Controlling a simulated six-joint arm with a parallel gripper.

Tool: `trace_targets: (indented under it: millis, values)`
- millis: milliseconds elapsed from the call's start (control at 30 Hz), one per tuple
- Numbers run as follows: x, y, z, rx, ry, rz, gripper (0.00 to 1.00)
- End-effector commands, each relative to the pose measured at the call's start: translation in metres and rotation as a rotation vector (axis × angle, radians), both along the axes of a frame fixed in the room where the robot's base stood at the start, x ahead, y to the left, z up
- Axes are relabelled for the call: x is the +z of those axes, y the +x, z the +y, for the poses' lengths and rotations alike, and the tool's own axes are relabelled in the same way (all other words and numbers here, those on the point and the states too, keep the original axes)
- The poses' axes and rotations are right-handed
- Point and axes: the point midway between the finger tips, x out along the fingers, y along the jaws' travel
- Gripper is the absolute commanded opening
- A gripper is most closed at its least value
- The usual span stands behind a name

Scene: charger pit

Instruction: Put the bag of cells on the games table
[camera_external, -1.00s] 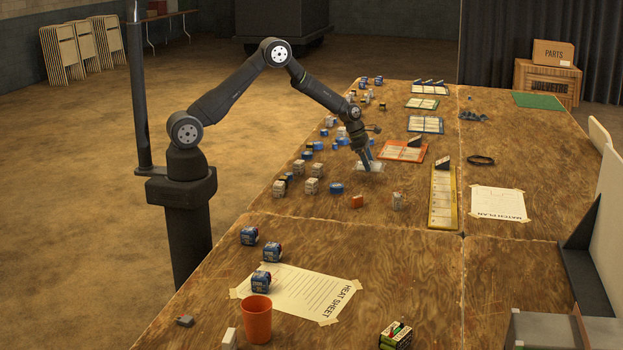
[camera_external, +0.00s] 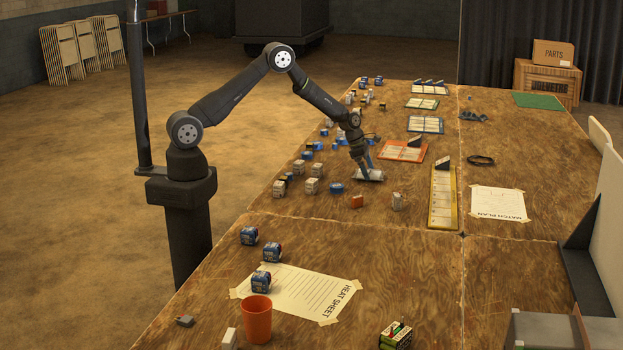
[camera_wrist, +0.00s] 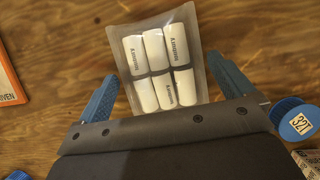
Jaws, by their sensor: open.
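The bag of cells (camera_wrist: 158,65), a clear pouch with several white cylinders in two rows, lies on the brown wooden table. In the external view it is a small pale shape (camera_external: 371,175) at my fingertips. My gripper (camera_wrist: 165,85) has its two blue fingers spread wide, one at each side of the bag's nearer half. In the external view my gripper (camera_external: 364,166) points down, low over the table. Whether a finger touches the bag, I cannot tell. The wooden table (camera_external: 400,245) fills much of the view; no label shows which surface is the games table.
An orange-edged board (camera_external: 403,150) lies just right of the bag. A blue spool marked 32T (camera_wrist: 297,122) is close to my right finger. Several small blocks stand left of the bag.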

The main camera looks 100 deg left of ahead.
Motion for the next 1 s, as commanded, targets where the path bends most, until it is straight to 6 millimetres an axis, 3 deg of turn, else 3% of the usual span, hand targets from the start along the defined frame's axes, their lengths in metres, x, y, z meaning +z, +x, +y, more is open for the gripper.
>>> trace_targets:
  millis: [167, 700, 1000]
  values:
    - [0.015, -0.004, 0.001, 0.001, 0.002, -0.003, 0.98]
    - [0.103, -0.041, 0.000, 0.000, 0.001, -0.001, 0.98]
    - [0.114, -0.046, 0.000, 0.000, 0.000, 0.001, 0.98]
